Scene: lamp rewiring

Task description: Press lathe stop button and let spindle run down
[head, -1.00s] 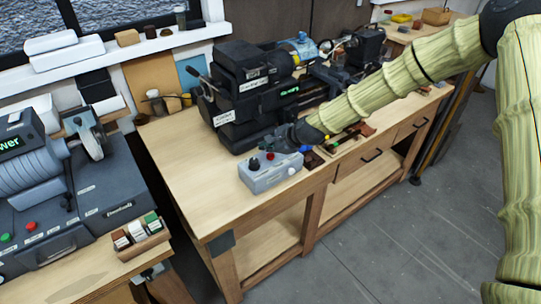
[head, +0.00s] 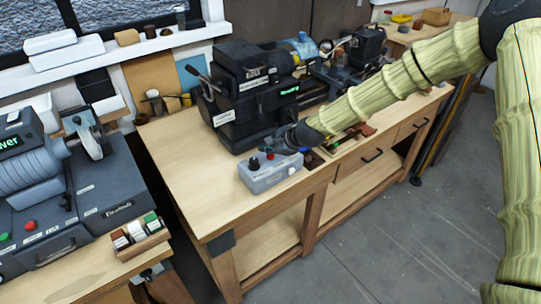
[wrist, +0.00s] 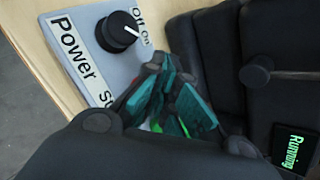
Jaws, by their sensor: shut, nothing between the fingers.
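A grey control box (head: 268,178) sits near the front edge of the wooden bench, in front of the dark lathe (head: 240,88). A black knob (head: 254,164) and a red button (head: 270,156) are on its top. My gripper (head: 277,148) is shut and empty, right at the box's button side. The knob (wrist: 117,31) there has "Off On" marks and a "Power" label. The lathe display (wrist: 291,151) reads "Running".
A grey machine (head: 70,190) with its own red and green buttons stands on a bench at left. A small rack (head: 138,238) of bottles sits on that bench's corner. The bench top left of the control box is clear. Tools lie behind my gripper.

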